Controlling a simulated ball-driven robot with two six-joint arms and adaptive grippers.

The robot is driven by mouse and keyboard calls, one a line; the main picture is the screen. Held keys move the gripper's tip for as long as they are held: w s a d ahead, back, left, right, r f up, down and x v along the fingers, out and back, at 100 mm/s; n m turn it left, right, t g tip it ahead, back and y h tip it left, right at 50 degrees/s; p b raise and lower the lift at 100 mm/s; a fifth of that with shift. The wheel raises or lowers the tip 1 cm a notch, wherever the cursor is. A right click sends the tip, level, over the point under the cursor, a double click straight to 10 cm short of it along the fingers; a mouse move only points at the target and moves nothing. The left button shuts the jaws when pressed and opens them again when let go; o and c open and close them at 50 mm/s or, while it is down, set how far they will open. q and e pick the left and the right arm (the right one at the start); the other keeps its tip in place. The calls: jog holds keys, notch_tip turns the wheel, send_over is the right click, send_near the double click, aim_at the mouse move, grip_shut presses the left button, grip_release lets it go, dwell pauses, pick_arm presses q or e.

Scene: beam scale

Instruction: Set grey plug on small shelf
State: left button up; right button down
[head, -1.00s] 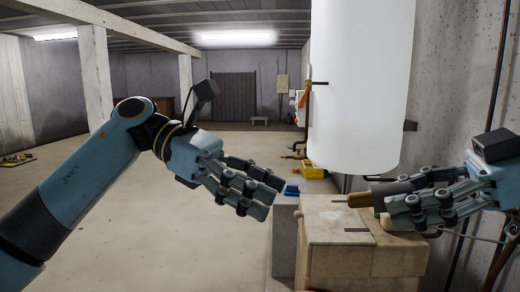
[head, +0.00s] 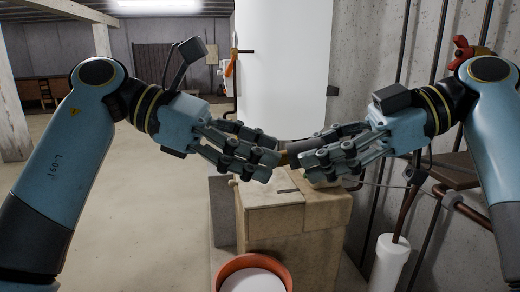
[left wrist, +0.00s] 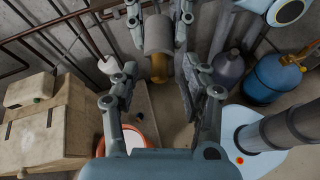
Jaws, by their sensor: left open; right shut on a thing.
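The grey plug (left wrist: 158,36) is a grey cylinder with a brass-coloured end. My right gripper (head: 318,163) is shut on it, and the plug's brass end points toward my left gripper. In the left wrist view the right gripper's fingers (left wrist: 159,22) lie on both sides of the plug. My left gripper (head: 262,158) is open. Its fingers (left wrist: 157,82) are spread in the left wrist view, with the brass end just beyond the gap and nothing seen between them. In the head view, fingers hide most of the plug. A brown board (head: 452,172) on the right wall may be the small shelf.
A beige box (head: 300,222) stands below the grippers, with a white tank (head: 280,75) behind. An orange-rimmed bucket (head: 223,276) is in front. A white pipe (head: 388,268) and wall pipes are at right. A blue gas bottle (left wrist: 270,78) stands on the floor. Open floor lies left.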

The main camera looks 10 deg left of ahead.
pick_arm(q)
jog(key=shift+d+f, duration=0.1)
jog(key=shift+d, duration=0.1)
grip_shut()
pick_arm(e)
jog(key=c, duration=0.8)
grip_release()
jog(key=shift+c, duration=0.2)
jog(key=shift+d, duration=0.1)
